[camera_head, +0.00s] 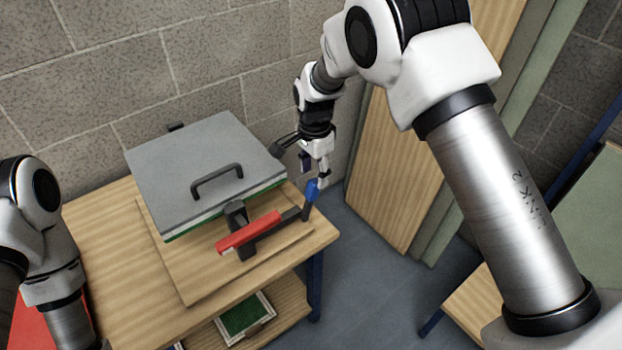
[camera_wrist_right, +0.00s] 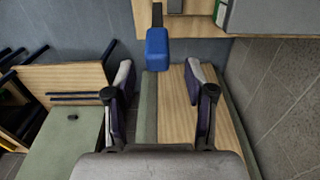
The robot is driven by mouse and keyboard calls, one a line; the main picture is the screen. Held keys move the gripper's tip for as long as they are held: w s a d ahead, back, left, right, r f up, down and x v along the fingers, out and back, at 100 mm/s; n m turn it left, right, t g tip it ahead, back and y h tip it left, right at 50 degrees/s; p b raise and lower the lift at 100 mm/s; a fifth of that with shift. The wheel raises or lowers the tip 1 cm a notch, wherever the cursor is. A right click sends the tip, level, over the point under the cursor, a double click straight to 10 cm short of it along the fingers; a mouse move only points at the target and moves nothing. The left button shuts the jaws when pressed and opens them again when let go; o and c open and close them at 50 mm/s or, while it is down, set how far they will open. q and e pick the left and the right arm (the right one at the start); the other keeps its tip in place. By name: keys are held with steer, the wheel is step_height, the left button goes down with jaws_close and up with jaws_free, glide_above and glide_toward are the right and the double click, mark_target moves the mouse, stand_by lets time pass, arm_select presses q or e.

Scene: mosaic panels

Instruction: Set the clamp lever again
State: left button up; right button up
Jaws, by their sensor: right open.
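The clamp has a dark bar (camera_head: 291,213) with a blue end (camera_head: 312,191) that sticks out past the right edge of the bench, and a red handle (camera_head: 248,232) at the front of the grey-lidded press (camera_head: 195,155). My right gripper (camera_head: 322,178) is at the blue end. In the right wrist view the blue end (camera_wrist_right: 157,49) shows ahead of my open fingers (camera_wrist_right: 157,95), roughly in line with the gap between them. Whether they touch it, I cannot tell. My left arm shows at the left edge; its gripper is out of view.
The press stands on a board on a wooden bench (camera_head: 88,222). A lower shelf holds a framed green panel (camera_head: 245,315). A block wall stands behind, and wooden boards (camera_head: 390,170) lean against it at the right. Another table (camera_head: 580,220) is at far right, with open floor between.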

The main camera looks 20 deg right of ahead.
mark_target(316, 184)
steer(key=f, duration=0.1)
steer(key=s+f, duration=0.1)
steer(key=shift+s+f, duration=0.2)
steer(key=shift+f, duration=0.2)
steer(key=f, duration=0.1)
steer(key=w+f, duration=0.1)
steer(key=f, duration=0.1)
steer(key=shift+w+f+p, duration=0.2)
steer(key=shift+w+p, duration=0.05)
steer(key=shift+p, duration=0.1)
steer(key=shift+s+r, duration=0.25)
steer(key=shift+s, duration=0.05)
steer(key=c, duration=0.5)
jaws_close()
arm_select(q)
steer(key=shift+s+r, duration=0.2)
steer(key=shift+r, duration=0.25)
